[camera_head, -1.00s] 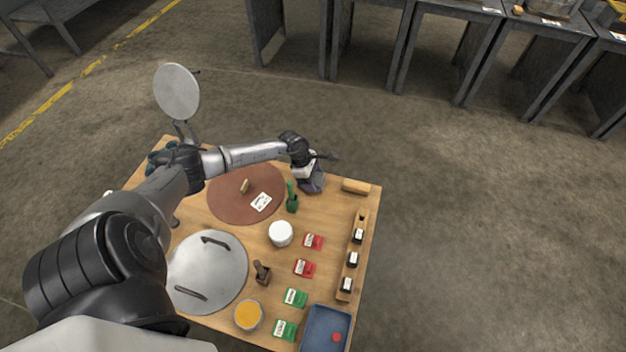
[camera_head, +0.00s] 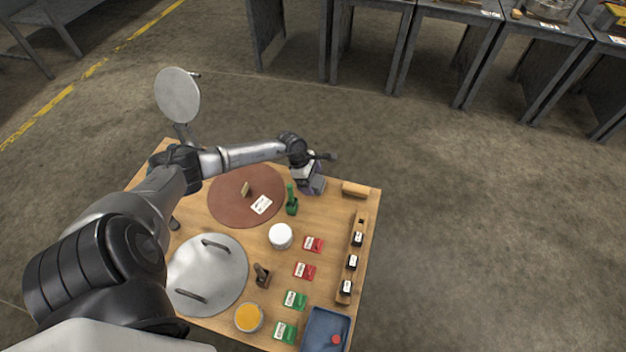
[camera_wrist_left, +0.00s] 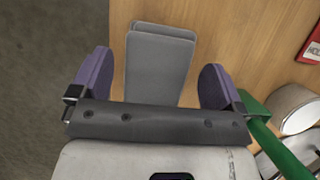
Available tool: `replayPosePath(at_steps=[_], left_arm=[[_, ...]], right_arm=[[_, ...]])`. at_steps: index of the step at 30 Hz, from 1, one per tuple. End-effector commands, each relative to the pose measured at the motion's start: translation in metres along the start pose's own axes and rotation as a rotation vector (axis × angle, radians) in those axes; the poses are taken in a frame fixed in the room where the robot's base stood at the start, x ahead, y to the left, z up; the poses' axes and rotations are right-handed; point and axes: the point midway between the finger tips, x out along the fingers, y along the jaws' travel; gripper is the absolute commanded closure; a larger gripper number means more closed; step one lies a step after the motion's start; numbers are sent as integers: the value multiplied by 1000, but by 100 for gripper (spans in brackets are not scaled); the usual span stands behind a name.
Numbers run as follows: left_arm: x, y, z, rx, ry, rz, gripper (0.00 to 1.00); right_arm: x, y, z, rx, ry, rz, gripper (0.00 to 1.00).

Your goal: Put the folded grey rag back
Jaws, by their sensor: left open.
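The folded grey rag (camera_wrist_left: 160,65) lies at the table's edge in the left wrist view, a flat grey stack with rounded corners. My left gripper (camera_wrist_left: 157,62) is open, with one purple finger on each side of the rag and a visible gap to each. The rag's near end is hidden behind the dark gripper body. In the head view my left gripper (camera_head: 311,186) points down at the back edge of the wooden table, and the rag is hard to tell apart from the fingers there. My right gripper is not in view.
A green tool (camera_head: 292,200) stands close beside my left gripper, and a white can (camera_head: 280,235) is nearer. A wooden block (camera_head: 355,189) lies to the right. A brown round mat (camera_head: 232,207) is on the left. A blue tray (camera_head: 318,318) is at the front right.

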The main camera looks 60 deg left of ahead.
Motion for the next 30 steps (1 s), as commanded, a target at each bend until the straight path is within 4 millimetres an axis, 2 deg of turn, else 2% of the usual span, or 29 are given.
replayPosePath(at_steps=[1,3,12,18,22,23,26,30], left_arm=[[-15,1,2,2,3,2,6],[-29,1,2,2,3,2,6],[-81,0,1,2,2,1,6],[-102,0,1,1,1,0,6],[-103,-4,7,-10,-29,0,6],[-100,-8,13,-20,-52,-1,6],[-81,-30,48,-96,-210,-4,6],[-60,-79,129,-373,-592,-30,6]], right_arm=[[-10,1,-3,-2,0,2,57],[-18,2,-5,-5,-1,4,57],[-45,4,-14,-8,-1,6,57],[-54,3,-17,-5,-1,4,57],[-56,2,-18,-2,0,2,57],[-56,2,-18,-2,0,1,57],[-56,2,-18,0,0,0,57],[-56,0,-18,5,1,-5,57]])
